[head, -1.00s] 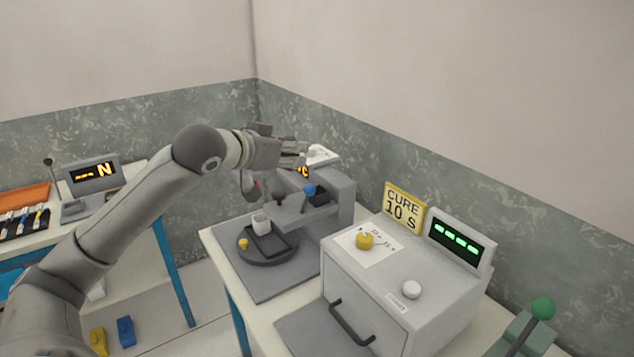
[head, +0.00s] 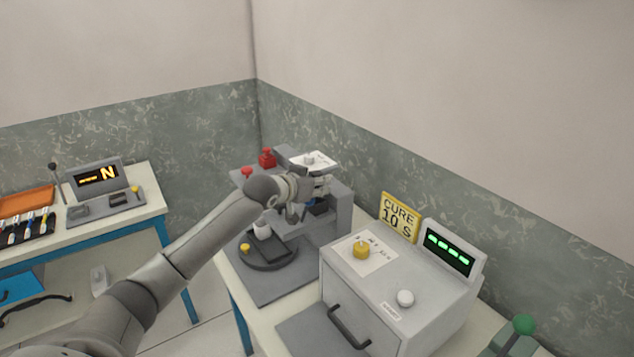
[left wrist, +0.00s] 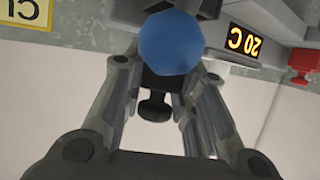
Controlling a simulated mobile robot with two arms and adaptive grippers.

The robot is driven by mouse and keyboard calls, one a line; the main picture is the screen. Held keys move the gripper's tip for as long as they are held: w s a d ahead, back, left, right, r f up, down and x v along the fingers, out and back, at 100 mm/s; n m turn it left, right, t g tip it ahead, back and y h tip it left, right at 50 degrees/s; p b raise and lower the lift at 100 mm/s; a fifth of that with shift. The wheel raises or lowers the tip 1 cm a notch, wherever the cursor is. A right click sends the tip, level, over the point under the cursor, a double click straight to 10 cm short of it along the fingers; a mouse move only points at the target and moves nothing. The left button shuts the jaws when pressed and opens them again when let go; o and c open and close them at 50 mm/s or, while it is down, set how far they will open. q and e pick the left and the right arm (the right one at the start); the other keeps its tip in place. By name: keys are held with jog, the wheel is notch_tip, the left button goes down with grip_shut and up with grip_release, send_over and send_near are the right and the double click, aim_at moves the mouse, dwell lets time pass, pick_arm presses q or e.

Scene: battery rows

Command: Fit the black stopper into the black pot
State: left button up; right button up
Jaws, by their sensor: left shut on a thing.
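My left gripper (head: 314,192) is at the front of the grey press, at its blue ball knob (left wrist: 170,42). In the head view a pale cup (head: 262,231) stands by a dark tray (head: 273,247) on the round plate. I cannot make out a black pot. My right gripper is out of view.
The grey press (head: 342,214) stands behind the plate, with red knobs (head: 267,158) beyond. Another bench with a lit display (head: 97,177) is at the left. A green-knobbed lever (head: 523,324) stands front right.

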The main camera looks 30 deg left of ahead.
pick_arm(q)
jog(key=shift+f+p, duration=0.35)
jog(key=shift+f, duration=0.1)
jog(key=shift+s+f, duration=0.1)
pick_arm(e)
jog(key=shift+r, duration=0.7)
pick_arm(q)
jog(key=shift+f, duration=0.1)
jog(key=shift+f, duration=0.15)
jog(key=o, duration=1)
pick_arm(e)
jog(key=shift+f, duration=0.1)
pick_arm(q)
jog(key=shift+f+b, duration=0.1)
jog(key=shift+b, duration=0.55)
jog(key=b+v, duration=0.1)
jog(key=v, duration=0.2)
jog(key=b+v, duration=0.1)
jog(key=v, duration=0.2)
jog(key=b+v, duration=0.1)
jog(key=v, duration=0.2)
jog(key=shift+s+a+f, duration=0.3)
jog(key=shift+s, duration=0.05)
jog(key=shift+s+r+b, duration=0.4)
jog(key=shift+s, duration=0.2)
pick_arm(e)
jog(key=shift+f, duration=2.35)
